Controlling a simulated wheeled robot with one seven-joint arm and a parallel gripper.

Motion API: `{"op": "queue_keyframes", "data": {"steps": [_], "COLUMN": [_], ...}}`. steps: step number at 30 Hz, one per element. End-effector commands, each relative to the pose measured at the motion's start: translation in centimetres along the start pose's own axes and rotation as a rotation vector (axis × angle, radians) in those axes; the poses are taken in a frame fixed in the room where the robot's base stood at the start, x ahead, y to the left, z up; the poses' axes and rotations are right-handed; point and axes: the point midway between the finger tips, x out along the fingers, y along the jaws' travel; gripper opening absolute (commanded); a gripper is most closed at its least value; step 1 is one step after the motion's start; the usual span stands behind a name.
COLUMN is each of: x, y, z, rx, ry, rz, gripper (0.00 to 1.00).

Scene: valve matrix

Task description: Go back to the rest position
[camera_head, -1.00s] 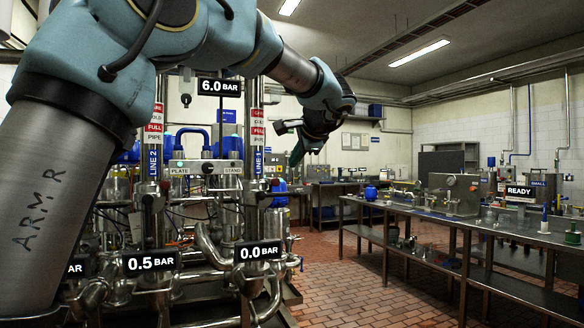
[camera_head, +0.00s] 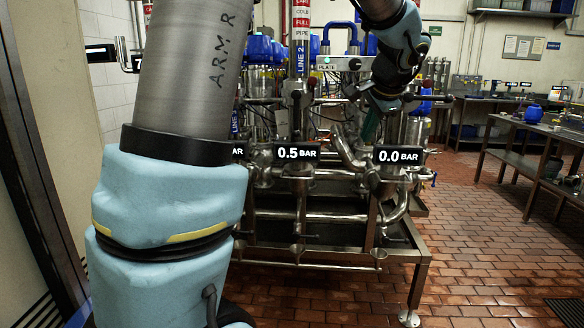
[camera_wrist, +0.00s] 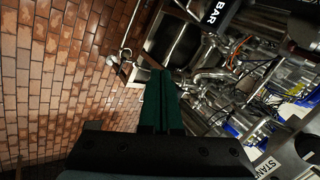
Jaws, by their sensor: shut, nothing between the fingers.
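My gripper (camera_head: 369,128) hangs at the end of my arm in the head view, in front of the valve rack, with its green fingers pointing down. The wrist view shows the two green fingers (camera_wrist: 159,100) side by side and shut, with nothing between them. The steel valve rack (camera_head: 330,215) stands behind my arm, with a 0.5 BAR display (camera_head: 298,153) and a 0.0 BAR display (camera_head: 399,156). In the head view the fingers appear just above left of the 0.0 BAR display; I cannot tell the gap in depth. My arm hides part of the rack's left side.
A steel workbench (camera_head: 528,131) with items stands at the right. The brick-tiled floor (camera_head: 480,230) is open between rack and bench. A dark grate (camera_head: 568,310) lies in the floor at the lower right. A dark door frame (camera_head: 40,160) is at the left.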

Motion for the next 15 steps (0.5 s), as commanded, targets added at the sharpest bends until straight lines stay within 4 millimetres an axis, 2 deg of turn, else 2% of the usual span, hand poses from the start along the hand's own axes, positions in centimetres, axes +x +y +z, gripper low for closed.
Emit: {"op": "queue_keyframes", "data": {"steps": [1,3,5,6,9,12,15], "x": [1.8,3.8,5.2,5.9,7.2,7.5,7.5], "y": [0.7,2.3,3.8,5.1,8.3,11.5,14.2], "z": [3.6,8.1,11.9,14.5,20.5,25.3,28.5], "rx": [-0.079,-0.201,-0.321,-0.405,-0.629,-0.841,-1.008], "ry": [-0.038,-0.082,-0.118,-0.144,-0.207,-0.263,-0.304], "rz": [0.051,0.123,0.179,0.215,0.289,0.338,0.364], "gripper": [0.00,0.00,0.00,0.00,0.00,0.00,0.00]}}
